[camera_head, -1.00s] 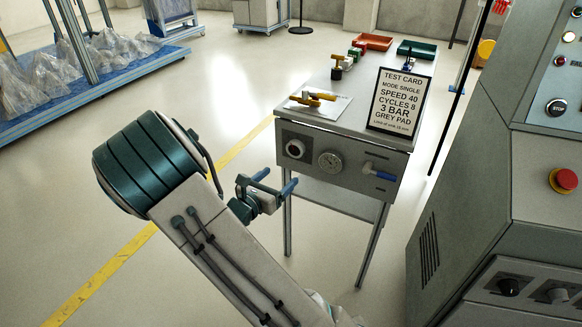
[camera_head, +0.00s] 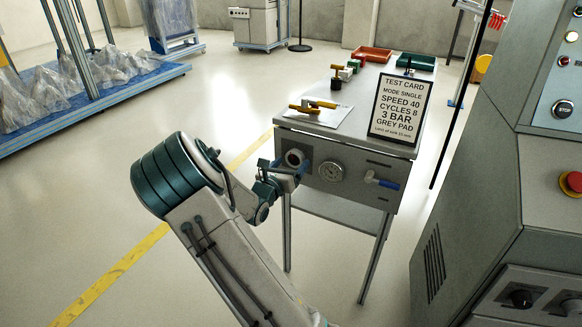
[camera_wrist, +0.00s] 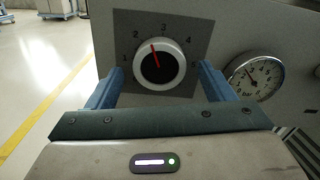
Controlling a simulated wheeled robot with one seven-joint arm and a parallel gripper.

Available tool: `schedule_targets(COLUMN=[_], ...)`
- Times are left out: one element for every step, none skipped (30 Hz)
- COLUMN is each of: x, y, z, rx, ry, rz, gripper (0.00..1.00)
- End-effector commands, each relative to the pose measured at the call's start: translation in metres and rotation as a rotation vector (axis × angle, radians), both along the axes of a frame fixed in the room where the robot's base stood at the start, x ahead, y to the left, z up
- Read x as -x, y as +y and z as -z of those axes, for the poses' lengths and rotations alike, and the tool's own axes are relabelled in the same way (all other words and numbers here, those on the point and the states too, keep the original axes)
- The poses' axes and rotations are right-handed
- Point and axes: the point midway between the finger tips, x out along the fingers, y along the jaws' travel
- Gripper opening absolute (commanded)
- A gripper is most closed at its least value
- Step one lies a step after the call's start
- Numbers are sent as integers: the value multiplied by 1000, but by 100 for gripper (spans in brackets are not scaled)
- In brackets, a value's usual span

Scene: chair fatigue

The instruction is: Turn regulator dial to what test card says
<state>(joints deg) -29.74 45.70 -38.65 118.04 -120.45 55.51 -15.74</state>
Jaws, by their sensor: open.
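The regulator dial (camera_wrist: 158,66) is a white-rimmed black knob with a red pointer, on the front panel of the bench. The pointer stands between 2 and 3 on a scale marked 1 to 5. The dial also shows in the head view (camera_head: 294,158). My gripper (camera_wrist: 160,70) is open, with its blue fingers to the left and right of the dial; contact cannot be told. In the head view my gripper (camera_head: 289,170) is at the panel. The test card (camera_head: 401,107) on the bench reads mode single, speed 40, cycles 8, 3 bar, grey pad.
A round gauge (camera_wrist: 254,77) sits right of the dial. A blue-handled valve (camera_head: 382,181) is farther right on the panel. Yellow-handled tools and red and green trays stand on the bench (camera_head: 343,130). A grey machine (camera_head: 465,200) stands at the right.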

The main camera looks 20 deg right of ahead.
Motion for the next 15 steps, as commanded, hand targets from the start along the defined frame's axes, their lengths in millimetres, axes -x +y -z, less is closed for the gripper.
schedule_targets(x=[-2, -3, -4, -5, -5, -5, -5, -5, -5, -5, -5, -5, -5, -5, -5], y=[-3, -4, -5, -6, -6, -7, -7, -7, -7, -7, -7, -6, -6, -6, -6], z=[1, 0, 0, 0, 0, 0, -1, -1, -1, -1, 0, 0, 0, 0, 0], rx=[1, 1, 1, 1, 1, 1, 1, 1, 1, 1, 1, 1, 1, 1, 0], ry=[-1, -1, -1, -1, -1, -1, -1, -1, -1, -1, -1, -1, -1, -1, 0], rz=[0, 0, 0, 0, 0, 0, 0, 0, 0, 0, 0, 0, 0, 0, 0], gripper=[75, 75, 75, 75, 75, 75, 75, 75, 75, 75, 75, 72, 64, 56, 45])
